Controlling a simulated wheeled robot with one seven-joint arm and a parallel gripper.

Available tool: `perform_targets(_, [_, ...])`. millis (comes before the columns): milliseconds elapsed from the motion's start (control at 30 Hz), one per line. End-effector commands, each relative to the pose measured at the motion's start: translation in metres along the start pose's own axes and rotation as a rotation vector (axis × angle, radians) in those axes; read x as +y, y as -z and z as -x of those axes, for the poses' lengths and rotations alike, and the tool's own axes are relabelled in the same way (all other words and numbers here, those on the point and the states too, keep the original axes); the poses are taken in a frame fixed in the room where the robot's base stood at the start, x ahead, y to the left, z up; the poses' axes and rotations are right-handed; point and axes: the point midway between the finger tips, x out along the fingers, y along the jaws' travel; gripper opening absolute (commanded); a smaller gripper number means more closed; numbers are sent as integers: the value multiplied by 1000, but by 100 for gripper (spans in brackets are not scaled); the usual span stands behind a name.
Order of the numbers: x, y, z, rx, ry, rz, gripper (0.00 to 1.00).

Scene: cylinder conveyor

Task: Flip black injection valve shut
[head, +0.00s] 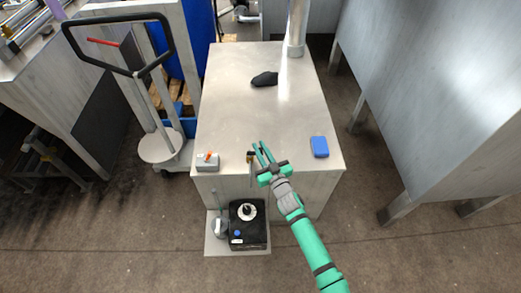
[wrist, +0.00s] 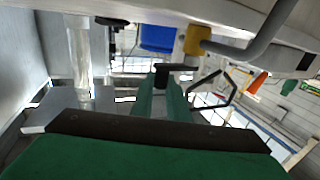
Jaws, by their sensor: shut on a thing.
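The black injection valve handle (wrist: 177,67) shows at my fingertips in the wrist view, beside a yellow fitting (wrist: 197,40) on a curved grey pipe (wrist: 262,42). My gripper (wrist: 162,92) has its green fingers closed on the black handle; the fingers partly hide it. In the head view, my gripper (head: 259,149) is at the near edge of the table, next to the small dark and yellow valve (head: 250,156). The valve is too small there to tell its exact angle.
A grey box with an orange switch (head: 207,160) stands left of the valve. A blue block (head: 319,147) lies to the right and a black object (head: 265,79) farther back on the grey table (head: 225,100). A black unit with a white dial (head: 247,224) stands below the near edge.

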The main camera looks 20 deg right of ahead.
Motion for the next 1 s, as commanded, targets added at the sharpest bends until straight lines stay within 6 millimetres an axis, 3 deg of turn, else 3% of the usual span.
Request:
perform_targets(533, [2,-2,-2,-6,44,0,0])
perform_targets(567, [2,-2,-2,-6,44,0,17])
perform_targets(633, [2,-1,-2,-5,44,0,33])
perform_targets(1000, [2,0,0,-2,45,0,33])
